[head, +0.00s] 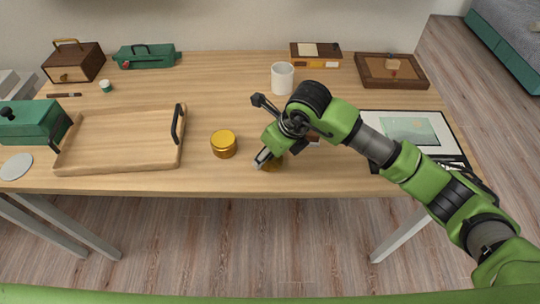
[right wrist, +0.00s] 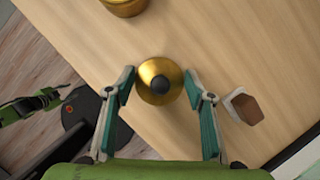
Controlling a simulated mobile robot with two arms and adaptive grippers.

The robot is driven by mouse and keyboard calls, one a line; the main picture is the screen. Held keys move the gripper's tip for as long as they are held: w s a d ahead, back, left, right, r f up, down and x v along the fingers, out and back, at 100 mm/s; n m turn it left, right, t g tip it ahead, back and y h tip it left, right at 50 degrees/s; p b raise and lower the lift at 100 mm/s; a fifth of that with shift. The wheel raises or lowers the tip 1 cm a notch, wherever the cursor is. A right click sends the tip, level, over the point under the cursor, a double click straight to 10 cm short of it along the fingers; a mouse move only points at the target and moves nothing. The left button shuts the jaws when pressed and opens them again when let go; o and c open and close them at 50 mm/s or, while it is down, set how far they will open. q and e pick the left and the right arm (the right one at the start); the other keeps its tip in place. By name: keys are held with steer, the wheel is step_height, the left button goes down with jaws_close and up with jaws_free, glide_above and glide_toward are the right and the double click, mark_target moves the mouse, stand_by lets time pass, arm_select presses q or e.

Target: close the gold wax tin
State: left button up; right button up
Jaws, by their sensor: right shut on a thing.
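The gold wax tin (head: 224,143) stands on the desk, right of the wooden tray; its lower edge shows at the top of the right wrist view (right wrist: 125,5). Its inside cannot be made out. My right gripper (head: 265,160) is just right of the tin, low over the desk near its front edge. It is shut on a round gold lid with a dark knob (right wrist: 160,84), which sits between the two fingertips. In the head view the lid (head: 273,164) is partly hidden by the gripper. My left gripper does not show clearly in either view.
The wooden tray (head: 118,115) with black handles lies left of the tin. A white mug (head: 282,78) stands behind. A small brown and white object (right wrist: 243,105) is right of the gripper. A framed picture (head: 412,131) lies under my right arm. The desk in front of the tin is clear.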

steer(key=s+a+r+b, duration=0.3)
steer(key=s+r+b, duration=0.1)
steer(key=s+r, duration=0.8)
steer(key=shift+s, duration=0.9)
steer(key=shift+d, duration=0.15)
steer(key=s+d+f+n+g+h, duration=0.1)
steer(key=d+f+n+g, duration=0.2)
steer(key=d+n, duration=0.8)
steer(key=s+d+f+n+g+h, duration=0.1)
steer(key=d+f+n+g, duration=0.3)
steer(key=d+n, duration=0.6)
steer(key=shift+d+n+g+h, duration=0.4)
steer(key=shift+n+h, duration=0.2)
steer(key=shift+n, duration=2.4)
steer(key=shift+s, duration=0.1)
